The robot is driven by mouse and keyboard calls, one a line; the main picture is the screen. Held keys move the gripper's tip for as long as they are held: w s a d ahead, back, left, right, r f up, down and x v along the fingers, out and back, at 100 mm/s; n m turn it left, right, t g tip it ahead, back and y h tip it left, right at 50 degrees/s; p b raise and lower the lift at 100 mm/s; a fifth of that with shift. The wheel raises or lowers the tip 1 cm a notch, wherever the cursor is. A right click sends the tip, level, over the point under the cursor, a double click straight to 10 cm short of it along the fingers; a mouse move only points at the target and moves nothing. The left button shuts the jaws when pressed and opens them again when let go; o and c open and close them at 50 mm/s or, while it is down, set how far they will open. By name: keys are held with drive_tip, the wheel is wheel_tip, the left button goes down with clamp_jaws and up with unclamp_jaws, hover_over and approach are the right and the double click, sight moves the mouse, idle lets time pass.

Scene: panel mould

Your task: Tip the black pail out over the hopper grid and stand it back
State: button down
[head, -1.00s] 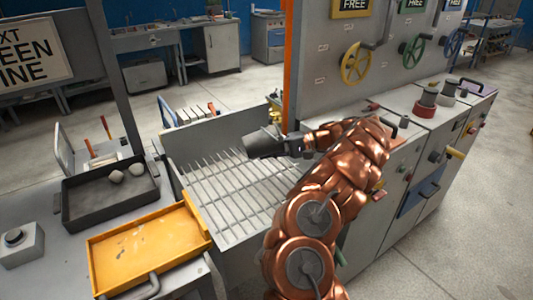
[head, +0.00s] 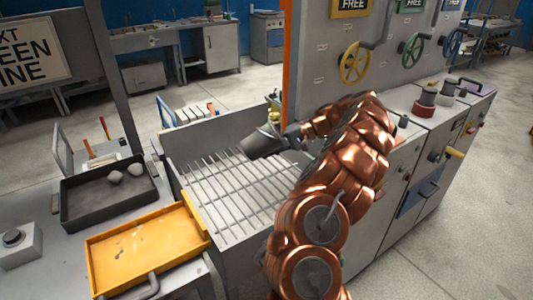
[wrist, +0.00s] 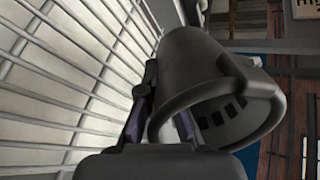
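The black pail (head: 262,144) is tipped on its side above the far right part of the hopper grid (head: 228,195), its left end lower than its right. My gripper (head: 292,137) is at the pail's right end in the head view. I see nothing pouring out.
A yellow tray (head: 104,245) and a dark tray (head: 82,212) with pale lumps lie left of the hopper. A control panel with handwheels (head: 355,63) stands behind my arm. A cabinet with knobs and handles extends to the right.

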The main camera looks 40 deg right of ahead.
sight(273, 143)
drive_tip(key=shift+d+h, duration=0.1)
drive_tip(key=shift+h, duration=0.2)
drive_tip(key=shift+s+d+r+g+h, duration=0.1)
drive_tip(key=shift+d+r+g+h, duration=0.1)
drive_tip(key=shift+g+h, duration=0.5)
drive_tip(key=shift+s+d+r+g+h, duration=0.1)
drive_tip(key=shift+r+g+h, duration=0.15)
drive_tip(key=shift+h, duration=0.75)
drive_tip(key=shift+r+g+h, duration=0.1)
drive_tip(key=shift+g+h, duration=0.25)
drive_tip(key=shift+h, duration=0.05)
drive_tip(key=shift+s+d+r+g+h+b, duration=0.1)
drive_tip(key=shift+d+r+g+h+b, duration=0.15)
drive_tip(key=shift+h, duration=0.4)
drive_tip(key=shift+s+r+g+h+b, duration=0.1)
drive_tip(key=shift+g+h, duration=0.25)
drive_tip(key=shift+h, duration=0.3)
drive_tip(key=shift+w, duration=0.1)
drive_tip(key=shift+r+g+h+b, duration=0.15)
drive_tip(key=shift+r+g+h, duration=0.2)
drive_tip(key=shift+h, duration=0.5)
drive_tip(key=shift+r+g+h+b, duration=0.2)
drive_tip(key=shift+g+h, duration=0.25)
drive_tip(key=shift+h, duration=0.4)
